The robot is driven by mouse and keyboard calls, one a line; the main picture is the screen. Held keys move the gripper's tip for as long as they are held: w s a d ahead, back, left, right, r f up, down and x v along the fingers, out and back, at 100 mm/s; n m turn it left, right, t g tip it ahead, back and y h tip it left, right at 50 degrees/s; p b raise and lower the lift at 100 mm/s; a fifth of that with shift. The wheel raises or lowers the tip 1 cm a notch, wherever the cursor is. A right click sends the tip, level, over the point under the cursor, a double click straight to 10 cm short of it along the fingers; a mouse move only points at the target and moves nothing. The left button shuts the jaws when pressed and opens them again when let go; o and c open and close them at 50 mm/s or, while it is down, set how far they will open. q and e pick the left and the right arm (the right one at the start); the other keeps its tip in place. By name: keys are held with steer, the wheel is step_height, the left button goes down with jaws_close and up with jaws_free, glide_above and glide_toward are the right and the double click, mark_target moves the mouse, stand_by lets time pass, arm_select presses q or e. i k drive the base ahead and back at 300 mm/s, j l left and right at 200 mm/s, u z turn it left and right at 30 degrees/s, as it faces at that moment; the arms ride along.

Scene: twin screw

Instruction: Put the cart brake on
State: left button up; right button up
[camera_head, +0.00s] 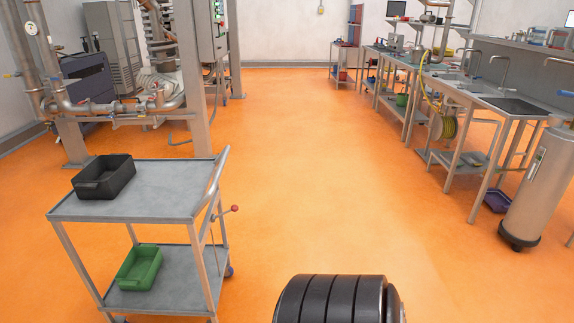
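A grey two-shelf metal cart (165,203) stands at the lower left of the head view. Its push handle (217,175) rises at the right end. A thin lever (222,213) with a red ball knob (235,208) sticks out to the right beside the handle, joined to a rod that runs down the cart's right end. A dark wheel (229,271) shows at the lower right of the cart; the other wheels are mostly hidden or cut off. Neither of my grippers can be seen in this view.
A black bin (103,177) sits on the cart's top shelf and a green bin (138,268) on the lower shelf. Pipework and machinery (150,100) stand behind the cart. Workbenches and a steel cylinder (540,185) line the right. The orange floor (310,170) between is clear.

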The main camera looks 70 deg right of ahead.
mark_target(234, 207)
steer(key=z, duration=1.95)
